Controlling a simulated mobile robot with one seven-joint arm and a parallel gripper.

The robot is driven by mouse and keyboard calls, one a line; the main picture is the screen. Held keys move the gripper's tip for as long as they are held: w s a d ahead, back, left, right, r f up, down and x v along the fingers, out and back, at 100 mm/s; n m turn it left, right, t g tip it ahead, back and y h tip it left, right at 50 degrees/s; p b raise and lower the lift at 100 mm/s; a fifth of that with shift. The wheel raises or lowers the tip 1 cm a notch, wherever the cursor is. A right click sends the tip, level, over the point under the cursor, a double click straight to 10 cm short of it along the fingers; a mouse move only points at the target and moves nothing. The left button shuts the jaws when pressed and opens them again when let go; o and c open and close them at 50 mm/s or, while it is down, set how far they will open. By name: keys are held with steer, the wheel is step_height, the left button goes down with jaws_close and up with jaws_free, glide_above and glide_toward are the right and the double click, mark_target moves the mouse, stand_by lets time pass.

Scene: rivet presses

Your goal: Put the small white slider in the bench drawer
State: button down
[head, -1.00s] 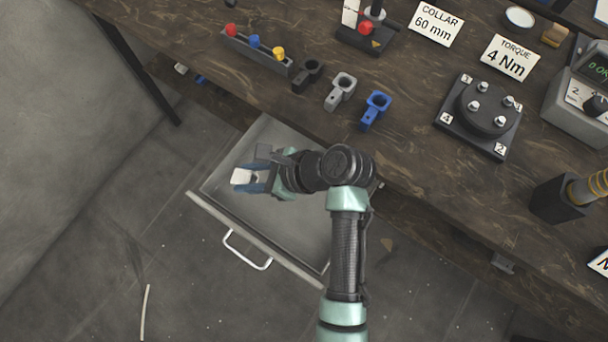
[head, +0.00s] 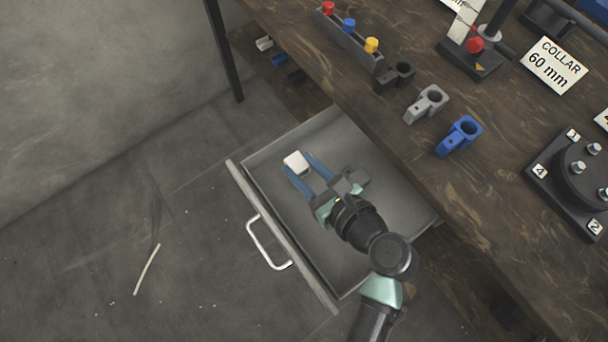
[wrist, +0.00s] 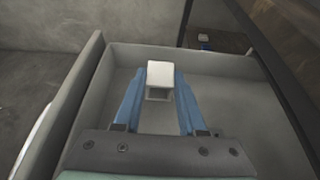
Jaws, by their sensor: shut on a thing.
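The small white slider (head: 296,162) is held between the blue fingertips of my gripper (head: 306,167). In the wrist view, the slider (wrist: 160,76) sits at the tips of the blue fingers (wrist: 160,88), which are shut on it. The bench drawer (head: 237,178) is pulled open below the bench. My gripper and the slider are over the drawer's inside, near its left end in the head view. In the wrist view, the drawer's wall (wrist: 122,52) rises around the slider. I cannot tell how high the slider is above the drawer floor. The drawer looks otherwise empty.
The bench top (head: 480,200) runs along the right of the drawer. Black, grey (head: 425,103) and blue (head: 459,135) collars lie near its edge, beside a rack (head: 350,45) with coloured knobs. A dark bench leg (head: 224,50) stands at upper left. The floor left of the drawer is mostly clear.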

mark_target(303, 176)
step_height(303, 176, down, 4)
steer(key=shift+r+b, duration=0.25)
steer(key=shift+b, duration=0.4)
steer(key=shift+r, duration=0.1)
steer(key=shift+c, duration=2.4)
jaws_free()
